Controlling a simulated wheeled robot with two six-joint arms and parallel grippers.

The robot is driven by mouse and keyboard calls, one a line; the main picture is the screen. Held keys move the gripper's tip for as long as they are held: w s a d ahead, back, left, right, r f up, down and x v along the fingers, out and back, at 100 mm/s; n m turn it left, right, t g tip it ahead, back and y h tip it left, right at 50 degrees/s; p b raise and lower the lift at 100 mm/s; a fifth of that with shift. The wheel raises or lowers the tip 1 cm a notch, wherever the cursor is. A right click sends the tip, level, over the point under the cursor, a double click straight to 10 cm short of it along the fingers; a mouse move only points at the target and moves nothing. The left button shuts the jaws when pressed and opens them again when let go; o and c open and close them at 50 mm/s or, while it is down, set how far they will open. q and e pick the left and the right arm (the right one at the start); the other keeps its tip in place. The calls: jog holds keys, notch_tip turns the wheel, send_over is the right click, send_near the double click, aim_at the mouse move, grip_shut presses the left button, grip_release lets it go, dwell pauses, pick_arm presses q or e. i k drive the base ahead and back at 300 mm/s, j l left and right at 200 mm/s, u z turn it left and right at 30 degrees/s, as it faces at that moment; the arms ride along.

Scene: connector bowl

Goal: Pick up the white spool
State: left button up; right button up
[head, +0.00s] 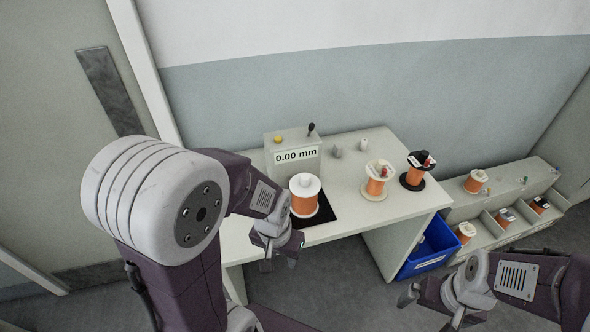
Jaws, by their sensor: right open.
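The white spool (306,203), with white flanges and orange wire, stands upright on a black pad at the measuring device. My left gripper (280,262) is just left of and in front of it, pointing down at the table's front edge. Its fingers look apart with nothing seen between them, and it does not appear to hold the spool. My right gripper (428,310) is open and empty, low at the lower right, away from the table.
The measuring device (292,151) reads 0.00 mm. A spool with pale flanges (375,186) and a black-flanged spool (414,177) stand to the right on the table (350,216). A blue bin (428,250) is below. A shelf unit (487,212) with several spools is far right.

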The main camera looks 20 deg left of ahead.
aim_at(305, 187)
jog(key=u, duration=0.75)
jog(key=j+z, duration=0.35)
jog(key=j, duration=0.65)
jog(key=j+z, duration=0.4)
jog(key=j, duration=0.55)
